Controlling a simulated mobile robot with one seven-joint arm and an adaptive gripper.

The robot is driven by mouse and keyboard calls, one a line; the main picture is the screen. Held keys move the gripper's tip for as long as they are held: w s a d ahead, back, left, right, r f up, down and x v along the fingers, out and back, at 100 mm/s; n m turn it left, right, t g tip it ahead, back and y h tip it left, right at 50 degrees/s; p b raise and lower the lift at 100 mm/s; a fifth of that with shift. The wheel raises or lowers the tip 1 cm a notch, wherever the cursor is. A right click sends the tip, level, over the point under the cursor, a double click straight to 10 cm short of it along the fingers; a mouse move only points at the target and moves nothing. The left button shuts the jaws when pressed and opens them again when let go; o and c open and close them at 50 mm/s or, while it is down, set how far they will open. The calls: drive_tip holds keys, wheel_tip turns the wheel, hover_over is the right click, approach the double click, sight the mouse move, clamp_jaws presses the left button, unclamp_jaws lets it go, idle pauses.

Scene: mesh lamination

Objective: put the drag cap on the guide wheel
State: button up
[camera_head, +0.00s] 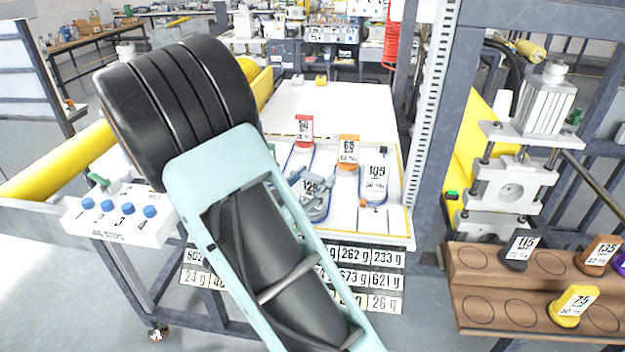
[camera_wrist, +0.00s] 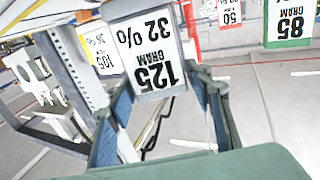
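My gripper (camera_head: 314,196) is in front of the white panel, its two blue-grey fingers on either side of a grey-white piece labelled 125 GRAM 32% (camera_wrist: 155,52). In the wrist view both fingertips (camera_wrist: 162,86) meet its lower edges and appear to hold it. I cannot tell whether it is clear of the panel. A green 85 piece (camera_wrist: 290,22) shows in the wrist view. I cannot identify a drag cap or guide wheel by name.
A wooden rack (camera_head: 480,300) at right holds labelled pieces 115 (camera_head: 520,248), 135 (camera_head: 597,254) and yellow 75 (camera_head: 572,305), with empty circles between. A press with a cylinder (camera_head: 545,100) stands behind it. A button box (camera_head: 118,215) and yellow roller (camera_head: 60,165) are at left.

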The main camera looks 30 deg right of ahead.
drive_tip(key=shift+o, duration=0.8)
drive_tip(key=shift+r, duration=0.2)
drive_tip(key=b+v, duration=0.1)
drive_tip(key=v, duration=1.1)
drive_tip(key=shift+b, duration=0.3)
